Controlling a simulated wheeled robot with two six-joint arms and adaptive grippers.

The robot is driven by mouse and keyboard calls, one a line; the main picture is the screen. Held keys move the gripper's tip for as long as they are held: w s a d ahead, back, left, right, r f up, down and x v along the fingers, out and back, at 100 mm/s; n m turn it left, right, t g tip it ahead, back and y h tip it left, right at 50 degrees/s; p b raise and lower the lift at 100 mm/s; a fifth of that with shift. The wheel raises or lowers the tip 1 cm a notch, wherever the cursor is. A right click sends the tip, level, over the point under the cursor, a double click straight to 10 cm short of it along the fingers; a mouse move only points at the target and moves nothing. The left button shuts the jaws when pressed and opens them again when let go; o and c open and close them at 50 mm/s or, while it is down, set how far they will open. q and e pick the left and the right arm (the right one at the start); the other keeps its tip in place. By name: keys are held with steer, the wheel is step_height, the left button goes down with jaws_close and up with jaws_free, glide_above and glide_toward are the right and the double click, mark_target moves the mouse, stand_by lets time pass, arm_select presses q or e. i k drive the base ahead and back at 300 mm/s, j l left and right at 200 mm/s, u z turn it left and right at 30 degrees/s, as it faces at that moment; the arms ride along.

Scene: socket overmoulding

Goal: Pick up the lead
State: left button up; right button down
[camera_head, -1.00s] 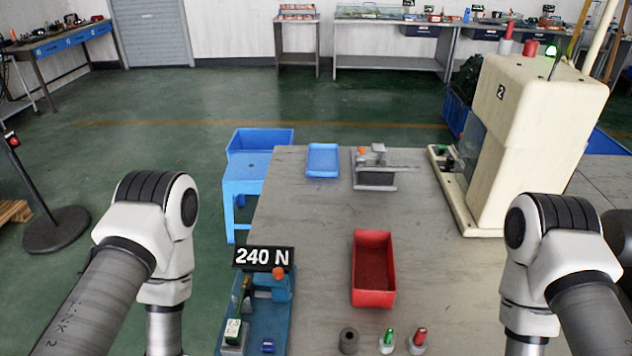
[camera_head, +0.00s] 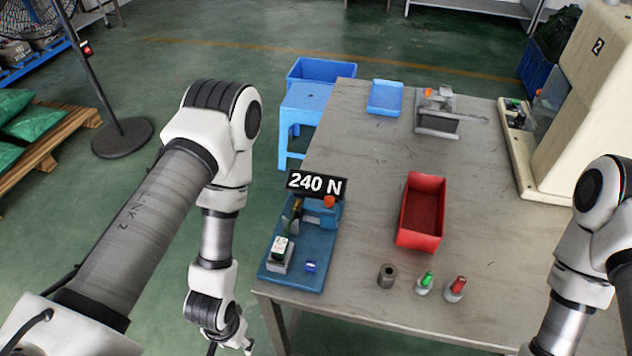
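I cannot make out a lead for certain. A dark, thin, upright part (camera_head: 296,212) stands on the blue test fixture (camera_head: 312,262) under the "240 N" display (camera_head: 317,184); it is too small to name.
A red bin (camera_head: 443,213) stands mid-table. A grey cylinder (camera_head: 387,275) and green (camera_head: 426,280) and red (camera_head: 457,286) topped pieces stand near the front edge. A blue tray (camera_head: 385,98), a grey device (camera_head: 437,116) and a cream machine (camera_head: 585,110) are farther back.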

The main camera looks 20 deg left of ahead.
mark_target(279, 249)
steer(key=k+l+u, duration=0.1)
steer(key=l+u, duration=0.3)
steer(key=k+l+u, duration=0.1)
steer(key=l+u, duration=0.3)
steer(key=k+l, duration=0.05)
steer(key=l, duration=0.1)
